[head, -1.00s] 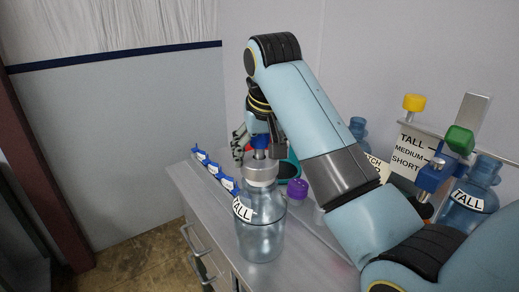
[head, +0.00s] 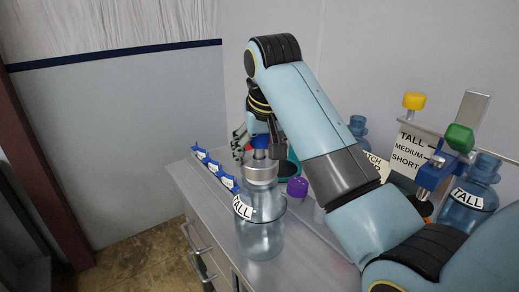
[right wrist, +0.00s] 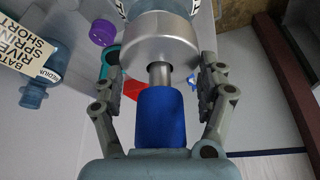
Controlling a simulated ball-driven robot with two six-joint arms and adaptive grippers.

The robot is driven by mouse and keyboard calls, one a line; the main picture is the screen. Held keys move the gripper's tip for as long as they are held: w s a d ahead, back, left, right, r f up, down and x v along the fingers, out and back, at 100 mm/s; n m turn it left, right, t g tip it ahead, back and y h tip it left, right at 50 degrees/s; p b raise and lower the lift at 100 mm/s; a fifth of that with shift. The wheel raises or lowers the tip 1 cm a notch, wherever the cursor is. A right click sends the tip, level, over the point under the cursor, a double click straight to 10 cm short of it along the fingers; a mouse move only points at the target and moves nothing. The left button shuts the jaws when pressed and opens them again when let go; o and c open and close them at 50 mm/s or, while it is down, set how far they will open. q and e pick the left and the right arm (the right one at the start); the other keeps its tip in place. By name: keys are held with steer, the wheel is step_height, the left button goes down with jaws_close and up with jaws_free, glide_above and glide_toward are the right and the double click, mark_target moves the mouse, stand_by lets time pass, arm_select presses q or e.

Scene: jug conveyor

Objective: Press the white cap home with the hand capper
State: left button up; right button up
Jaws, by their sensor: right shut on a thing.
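A clear blue jug (head: 260,232) with a TALL label stands upright near the front edge of the counter. The hand capper (head: 261,172) has a silver head and a blue handle. It stands upright over the jug's neck, with its head at the mouth. My right gripper (head: 259,142) is shut on the capper's blue handle from above. The right wrist view shows the blue handle (right wrist: 162,115) between the two fingers and the silver head beyond. The white cap is not visible; the capper's head covers the mouth. My left gripper is out of view.
A purple cap (head: 297,187) lies beside the jug. Blue clips (head: 214,168) line the counter's left edge. At right are a TALL, MEDIUM, SHORT sign (head: 407,155), a yellow-topped post (head: 413,101), a green knob (head: 459,137) and another TALL jug (head: 470,200).

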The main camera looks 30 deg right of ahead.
stand_by(0.4)
steer(key=shift+r, duration=3.7)
